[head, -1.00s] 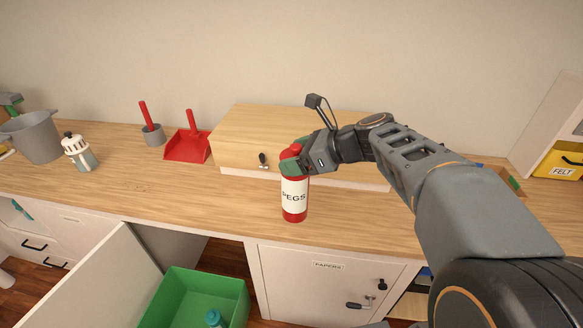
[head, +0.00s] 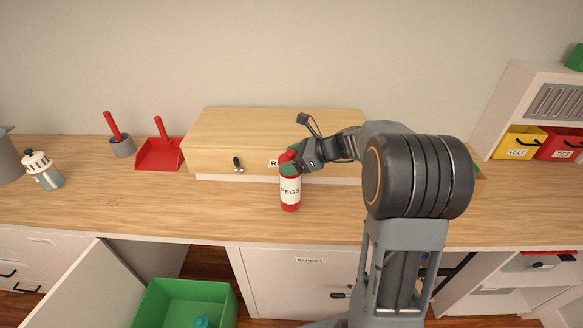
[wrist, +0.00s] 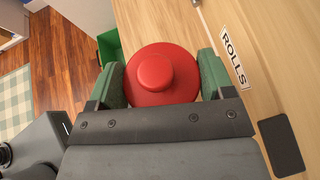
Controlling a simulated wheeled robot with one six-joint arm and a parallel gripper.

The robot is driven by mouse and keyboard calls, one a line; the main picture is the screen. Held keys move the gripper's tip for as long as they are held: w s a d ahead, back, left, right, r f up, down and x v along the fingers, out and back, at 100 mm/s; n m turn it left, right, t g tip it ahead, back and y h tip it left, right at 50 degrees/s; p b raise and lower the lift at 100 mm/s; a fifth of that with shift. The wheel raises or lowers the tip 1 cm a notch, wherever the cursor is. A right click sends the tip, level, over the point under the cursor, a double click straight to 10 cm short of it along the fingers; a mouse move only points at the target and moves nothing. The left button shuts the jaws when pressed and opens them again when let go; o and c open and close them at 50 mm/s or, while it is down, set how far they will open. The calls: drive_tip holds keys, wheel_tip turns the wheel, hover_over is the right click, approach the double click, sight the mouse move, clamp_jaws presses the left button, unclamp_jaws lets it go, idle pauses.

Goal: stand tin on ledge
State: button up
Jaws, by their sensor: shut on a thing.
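The tin (head: 290,192) is a red bottle-shaped tin with a white label reading PEGS. It is upright at the wooden counter (head: 120,210), in front of the low wooden cabinet; I cannot tell whether its base touches the counter. My gripper (head: 292,162) is shut on the tin near its top. In the wrist view the tin's red round top and knob (wrist: 155,73) sit between the two green fingers of my gripper (wrist: 162,85). Which surface is the ledge is not marked; the flat cabinet top (head: 260,124) lies behind the tin.
A red dustpan (head: 158,152), a grey pot with a red handle (head: 122,147) and a white-topped bottle (head: 42,170) stand to the left. Yellow (head: 517,144) and red bins are at the right. The counter left of the tin is clear.

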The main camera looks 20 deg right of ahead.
sight(291, 181)
drive_tip(key=f, duration=0.3)
drive_tip(key=shift+w+d+f, duration=0.15)
drive_tip(key=shift+d+f, duration=0.05)
drive_tip(key=shift+f, duration=0.1)
